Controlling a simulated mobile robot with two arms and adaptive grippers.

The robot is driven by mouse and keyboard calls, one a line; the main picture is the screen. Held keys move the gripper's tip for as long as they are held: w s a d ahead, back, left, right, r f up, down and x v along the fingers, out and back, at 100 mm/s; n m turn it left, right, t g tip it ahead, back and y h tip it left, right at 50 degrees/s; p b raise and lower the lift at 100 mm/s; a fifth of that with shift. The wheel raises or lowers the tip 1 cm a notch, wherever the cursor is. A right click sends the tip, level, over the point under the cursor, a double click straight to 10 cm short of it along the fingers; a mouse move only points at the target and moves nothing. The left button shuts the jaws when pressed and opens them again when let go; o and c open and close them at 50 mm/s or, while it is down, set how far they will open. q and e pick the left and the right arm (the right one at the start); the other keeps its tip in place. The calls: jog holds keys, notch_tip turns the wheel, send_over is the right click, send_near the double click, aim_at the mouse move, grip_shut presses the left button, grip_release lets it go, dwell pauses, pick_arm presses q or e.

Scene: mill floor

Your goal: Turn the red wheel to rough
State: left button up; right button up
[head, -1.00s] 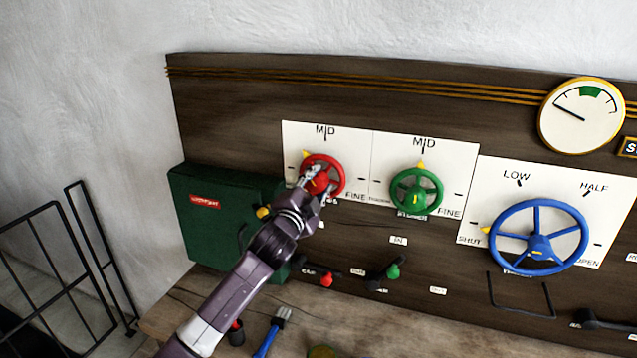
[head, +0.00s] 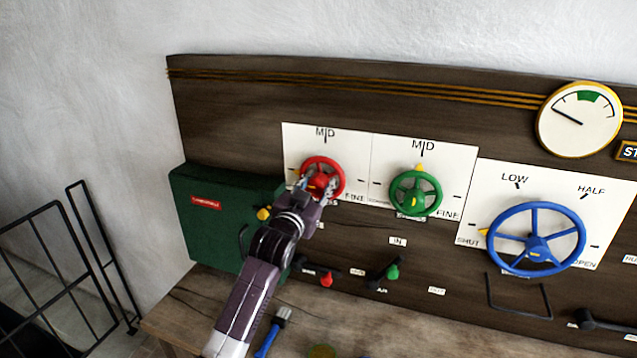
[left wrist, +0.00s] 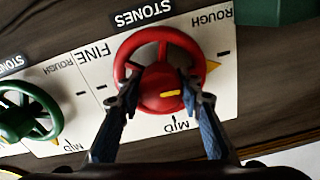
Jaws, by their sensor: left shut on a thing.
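The red wheel (head: 338,163) is on a white dial plate at the left of the panel, with FINE at its lower right and MID above. Its yellow pointer points to the left in the head view. In the left wrist view the red wheel (left wrist: 165,40) appears upside down, and the pointer (left wrist: 215,67) lies beside a tick between MID and ROUGH (left wrist: 211,20). My left gripper (head: 317,184) is shut on the red wheel, its fingers reaching onto the hub and spokes. My arm hides the plate's lower left in the head view. My right gripper is not in view.
A green wheel (head: 436,190) is close on the right, and a larger blue wheel (head: 578,242) is farther right. A green box (head: 205,235) is left of my arm. Small levers (head: 326,281) are below. A blue-handled brush (head: 267,340) lies on the bench.

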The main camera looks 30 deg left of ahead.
pick_arm(q)
jog(key=shift+f+n, duration=0.1)
jog(key=shift+n, duration=0.5)
jog(key=o, duration=1.2)
jog(key=shift+s, duration=0.15)
jog(key=v, duration=1.1)
jog(key=shift+s+d, duration=0.15)
jog(key=shift+s, duration=0.2)
